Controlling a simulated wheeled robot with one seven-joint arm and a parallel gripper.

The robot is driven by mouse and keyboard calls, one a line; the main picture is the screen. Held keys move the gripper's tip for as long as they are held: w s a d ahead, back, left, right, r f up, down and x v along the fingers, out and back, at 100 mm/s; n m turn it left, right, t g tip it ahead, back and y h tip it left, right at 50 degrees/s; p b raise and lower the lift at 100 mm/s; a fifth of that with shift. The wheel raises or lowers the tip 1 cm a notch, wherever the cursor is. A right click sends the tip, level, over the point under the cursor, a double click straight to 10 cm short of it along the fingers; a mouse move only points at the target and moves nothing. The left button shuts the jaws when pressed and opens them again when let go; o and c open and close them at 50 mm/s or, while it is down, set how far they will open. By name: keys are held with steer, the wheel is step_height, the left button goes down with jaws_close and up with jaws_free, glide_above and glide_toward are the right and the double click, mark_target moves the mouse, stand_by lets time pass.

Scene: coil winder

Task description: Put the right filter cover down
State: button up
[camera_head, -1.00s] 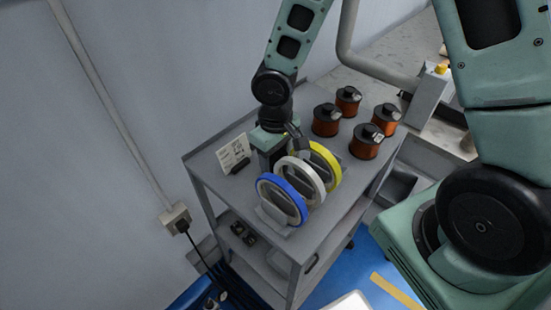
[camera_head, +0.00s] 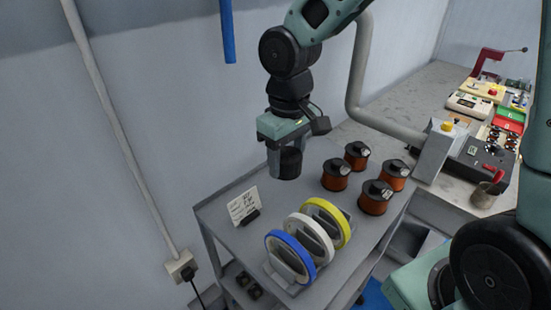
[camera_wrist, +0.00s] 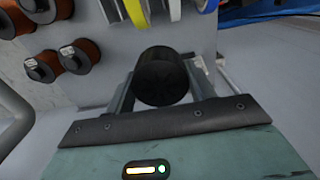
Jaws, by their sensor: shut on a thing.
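My gripper (camera_head: 285,172) is shut on a black, short cylindrical piece, which I take for the right filter cover (camera_head: 291,160). It is held above the grey cart, behind the upright rings. In the wrist view the dark round face of the filter cover (camera_wrist: 162,76) shows between the two fingers. No filter housing can be made out in these frames.
On the grey cart top (camera_head: 233,205) stand a blue ring (camera_head: 276,240), a white ring (camera_head: 322,238) and a yellow ring (camera_head: 343,220) in holders, a white card (camera_head: 243,204), and several copper coils (camera_head: 373,198). A workbench (camera_head: 400,95) with equipment is at the right.

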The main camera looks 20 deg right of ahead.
steer(key=shift+r, duration=0.25)
steer(key=w+d+f+m, duration=0.7)
steer(key=w+d+f, duration=0.1)
steer(key=w+d, duration=0.25)
steer(key=s+f, duration=0.1)
steer(key=s+d+f+n, duration=0.1)
steer(key=s+f, duration=0.1)
steer(key=s+f+n, duration=0.1)
steer(key=s+f, duration=0.1)
steer(key=shift+s+d+f, duration=0.25)
steer(key=shift+r+p, duration=0.3)
steer(key=shift+r+p, duration=0.7)
steer(key=shift+r, duration=0.05)
